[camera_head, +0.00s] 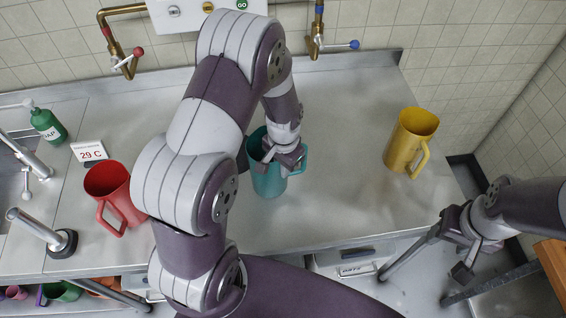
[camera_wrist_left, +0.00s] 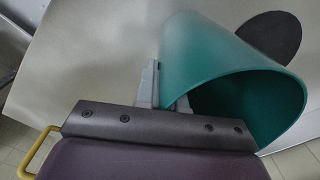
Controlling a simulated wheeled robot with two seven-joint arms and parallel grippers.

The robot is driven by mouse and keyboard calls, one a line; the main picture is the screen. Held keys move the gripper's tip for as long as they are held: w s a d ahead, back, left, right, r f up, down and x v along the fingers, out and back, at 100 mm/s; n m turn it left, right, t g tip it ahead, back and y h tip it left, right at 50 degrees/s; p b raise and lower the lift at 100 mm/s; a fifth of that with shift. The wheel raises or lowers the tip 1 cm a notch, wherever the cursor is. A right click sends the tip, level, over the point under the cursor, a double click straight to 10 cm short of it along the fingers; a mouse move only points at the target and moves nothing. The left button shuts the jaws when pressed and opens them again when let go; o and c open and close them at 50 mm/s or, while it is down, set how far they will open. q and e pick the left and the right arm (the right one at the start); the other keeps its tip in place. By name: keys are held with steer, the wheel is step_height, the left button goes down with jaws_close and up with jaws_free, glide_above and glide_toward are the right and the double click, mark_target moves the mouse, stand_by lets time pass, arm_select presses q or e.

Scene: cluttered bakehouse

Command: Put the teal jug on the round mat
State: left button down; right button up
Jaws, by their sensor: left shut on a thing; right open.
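The teal jug (camera_head: 268,182) is upright, or nearly so, over the middle of the steel counter, its handle toward the right. My left gripper (camera_head: 286,158) is shut on the jug's wall at the rim. In the left wrist view the fingers (camera_wrist_left: 166,92) grip the near side of the teal jug (camera_wrist_left: 215,60). I cannot tell whether its base touches the counter. A dark round mat (camera_wrist_left: 272,36) shows partly behind the jug in the left wrist view; in the head view my left arm and the jug mostly hide it. My right gripper (camera_head: 460,250) is open and empty beyond the counter's right front edge.
A red jug (camera_head: 112,193) stands left on the counter (camera_head: 340,130), near a 29 C sign (camera_head: 90,152) and a green soap bottle (camera_head: 48,125). A yellow jug (camera_head: 408,140) stands at the right. Counter between the teal and yellow jugs is clear. Pipes with taps (camera_head: 318,42) are behind.

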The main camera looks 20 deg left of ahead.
arm_select(q)
steer(key=c, duration=1.7)
jaws_free()
steer(key=shift+w+a+f, duration=0.1)
steer(key=shift+f, duration=0.1)
steer(key=o, duration=0.5)
steer(key=shift+c, duration=0.2)
steer(key=shift+r, duration=0.1)
